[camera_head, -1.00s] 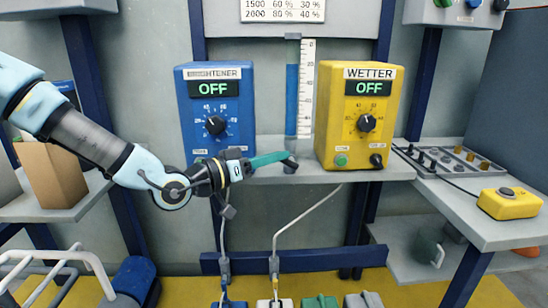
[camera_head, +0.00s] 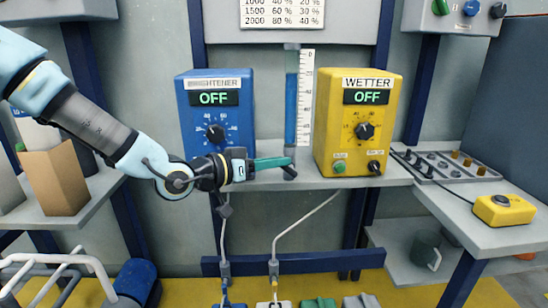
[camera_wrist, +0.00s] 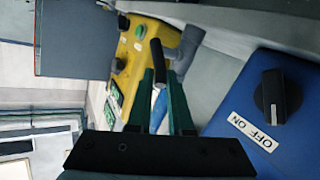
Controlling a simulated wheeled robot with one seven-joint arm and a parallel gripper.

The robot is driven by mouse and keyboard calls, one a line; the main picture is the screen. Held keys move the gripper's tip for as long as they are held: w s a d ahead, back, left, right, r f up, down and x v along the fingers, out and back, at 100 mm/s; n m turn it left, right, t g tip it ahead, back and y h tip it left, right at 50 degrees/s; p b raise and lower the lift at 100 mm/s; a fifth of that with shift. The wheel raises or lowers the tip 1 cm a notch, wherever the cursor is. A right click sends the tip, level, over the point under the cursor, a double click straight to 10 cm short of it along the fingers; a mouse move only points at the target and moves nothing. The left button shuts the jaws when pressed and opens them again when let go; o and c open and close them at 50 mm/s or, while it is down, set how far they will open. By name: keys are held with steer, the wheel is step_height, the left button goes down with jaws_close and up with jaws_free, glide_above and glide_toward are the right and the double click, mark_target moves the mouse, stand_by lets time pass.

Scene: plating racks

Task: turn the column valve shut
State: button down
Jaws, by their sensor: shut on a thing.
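The clear column (camera_head: 291,110) stands upright between the blue and yellow boxes, with blue liquid in it and a white scale beside it. At its foot is the column valve, a grey fitting (camera_wrist: 187,47) with a short dark handle (camera_wrist: 157,60) in the wrist view. My gripper (camera_head: 289,164) reaches in from the left, at the column's foot. In the wrist view its green fingers (camera_wrist: 160,80) are closed around the dark handle. The fingers partly hide the valve in the head view, so I cannot tell its exact angle there.
The blue brightener box (camera_head: 217,112) stands just above and left of my gripper; its dark knob (camera_wrist: 277,97) is close in the wrist view. The yellow wetter box (camera_head: 357,120) stands right of the column. Both displays read OFF. A yellow button box (camera_head: 504,210) sits on the right bench.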

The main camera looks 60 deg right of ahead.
mark_target(292, 172)
steer(key=shift+s+d+r+m+t+y+p, duration=0.15)
steer(key=shift+s+r+m+t+y+p, duration=0.2)
steer(key=shift+y+p, duration=0.2)
steer(key=shift+s+d+r+m+t+y+p, duration=0.15)
steer(key=shift+r+m+t+y+p, duration=0.1)
steer(key=shift+r+y+p, duration=0.25)
steer(key=shift+s+d+m+t+y, duration=0.2)
steer(key=shift+m+t+y, duration=0.2)
steer(key=shift+t+y, duration=0.15)
steer(key=shift+s+d+m+t+y+b, duration=0.3)
steer(key=shift+s+m+t+y, duration=0.15)
steer(key=shift+t+y, duration=0.25)
steer(key=shift+s+d+m+t+y+b, duration=0.3)
steer(key=shift+t+y+b, duration=0.6)
steer(key=shift+b, duration=0.45)
steer(key=c, duration=0.8)
jaws_free()
steer(key=shift+c, duration=0.2)
steer(key=shift+r, duration=0.1)
